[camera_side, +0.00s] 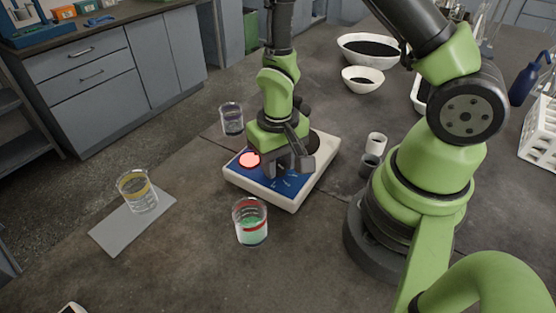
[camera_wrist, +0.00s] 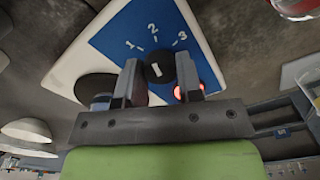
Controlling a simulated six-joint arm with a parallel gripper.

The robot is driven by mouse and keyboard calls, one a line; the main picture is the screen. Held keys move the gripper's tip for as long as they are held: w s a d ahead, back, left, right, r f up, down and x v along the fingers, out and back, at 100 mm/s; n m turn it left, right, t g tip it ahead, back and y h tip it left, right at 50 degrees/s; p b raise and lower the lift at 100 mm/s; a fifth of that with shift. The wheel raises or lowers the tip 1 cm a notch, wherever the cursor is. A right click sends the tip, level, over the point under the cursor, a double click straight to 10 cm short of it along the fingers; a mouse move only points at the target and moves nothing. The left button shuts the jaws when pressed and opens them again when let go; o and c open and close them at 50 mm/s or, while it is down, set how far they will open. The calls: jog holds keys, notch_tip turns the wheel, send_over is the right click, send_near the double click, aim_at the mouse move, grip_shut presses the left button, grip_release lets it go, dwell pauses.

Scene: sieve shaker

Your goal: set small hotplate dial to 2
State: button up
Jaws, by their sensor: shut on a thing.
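The small hotplate (camera_side: 300,198) has a white body and a blue panel; it also shows in the wrist view (camera_wrist: 110,25). Its black dial (camera_wrist: 160,69) bears a white mark and sits below the printed numbers 1, 2 and 3. The mark stands almost upright in the wrist view and appears to point roughly toward the 2. My gripper (camera_wrist: 159,74) is shut on the dial, with one finger on each side of it. In the side view my gripper (camera_side: 288,166) comes down over the panel and hides the dial. A red light (camera_side: 249,160) glows on the panel.
A beaker with a red band and green contents (camera_side: 250,222) stands close in front of the hotplate. Another beaker (camera_side: 232,119) stands behind it. A yellow-banded beaker (camera_side: 137,191) is on a grey mat at left. Small cups (camera_side: 376,144) stand at right.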

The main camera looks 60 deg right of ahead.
aim_at(278, 165)
jog(key=shift+m, duration=0.6)
jog(key=o, duration=0.9)
notch_tip(278, 165, up, 10)
dwell(0.4)
